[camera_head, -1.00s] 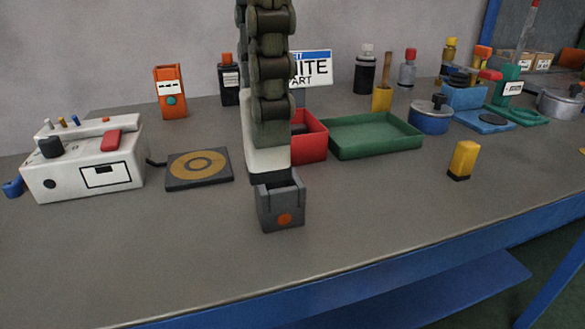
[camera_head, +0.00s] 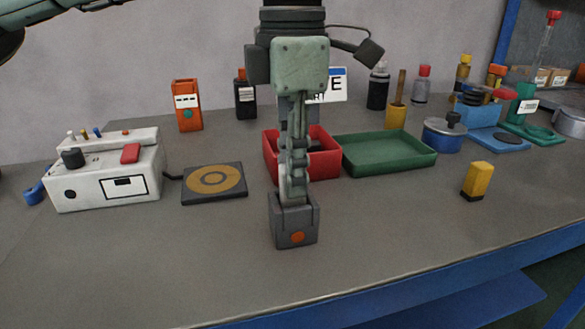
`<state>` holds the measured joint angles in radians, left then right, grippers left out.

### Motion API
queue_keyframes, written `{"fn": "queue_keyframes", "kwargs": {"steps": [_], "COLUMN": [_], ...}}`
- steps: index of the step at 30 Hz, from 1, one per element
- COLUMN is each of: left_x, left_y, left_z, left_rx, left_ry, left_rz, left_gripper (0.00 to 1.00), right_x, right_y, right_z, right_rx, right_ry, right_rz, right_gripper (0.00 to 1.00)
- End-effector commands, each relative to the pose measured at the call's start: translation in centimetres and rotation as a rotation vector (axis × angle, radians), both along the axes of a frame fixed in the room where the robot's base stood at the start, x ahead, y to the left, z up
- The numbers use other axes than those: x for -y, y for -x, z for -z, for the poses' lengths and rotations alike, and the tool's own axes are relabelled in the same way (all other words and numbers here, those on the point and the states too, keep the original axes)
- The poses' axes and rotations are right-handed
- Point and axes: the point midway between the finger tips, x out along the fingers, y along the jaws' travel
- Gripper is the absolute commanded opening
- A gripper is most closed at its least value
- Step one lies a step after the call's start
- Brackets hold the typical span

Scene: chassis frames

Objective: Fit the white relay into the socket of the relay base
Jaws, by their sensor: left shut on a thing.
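The dark grey relay base (camera_head: 281,236) stands on the grey bench, with an orange dot on its front face. My left gripper (camera_head: 293,199) points straight down over it, its fingers seen edge-on and their tips at the top of the base. The gripper is shut. The white relay, visible just above the base in the earlier frame, is now hidden behind the fingers and the base walls. I cannot tell how deep it sits in the socket. My right gripper is not in view.
A red bin (camera_head: 271,158) and a green tray (camera_head: 431,160) stand just behind. A yellow block (camera_head: 477,181) stands right. The bench in front is clear.

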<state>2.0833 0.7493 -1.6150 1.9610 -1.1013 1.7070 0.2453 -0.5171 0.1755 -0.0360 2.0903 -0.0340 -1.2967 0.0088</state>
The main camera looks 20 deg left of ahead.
Motion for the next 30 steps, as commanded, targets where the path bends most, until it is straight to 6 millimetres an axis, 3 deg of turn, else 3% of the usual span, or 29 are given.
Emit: {"fn": "queue_keyframes", "kwargs": {"steps": [13,14,18,30], "left_x": [0.0,0.0,0.0,0.1], "left_y": [0.0,0.0,0.0,0.0], "left_z": [0.8,0.7,0.7,0.1], "left_rx": [0.0,0.0,0.0,0.002], "left_ry": [0.001,0.001,0.001,0.001], "left_rz": [0.0,-0.001,-0.001,-0.001], "left_gripper": [0.0,0.24,0.41,0.41], "right_x": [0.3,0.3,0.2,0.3], "right_y": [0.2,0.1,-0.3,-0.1], "right_z": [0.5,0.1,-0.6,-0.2], "right_rx": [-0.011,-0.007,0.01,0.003], "right_ry": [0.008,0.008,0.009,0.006], "right_rz": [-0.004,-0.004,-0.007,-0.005], "right_gripper": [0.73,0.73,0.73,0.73]}}
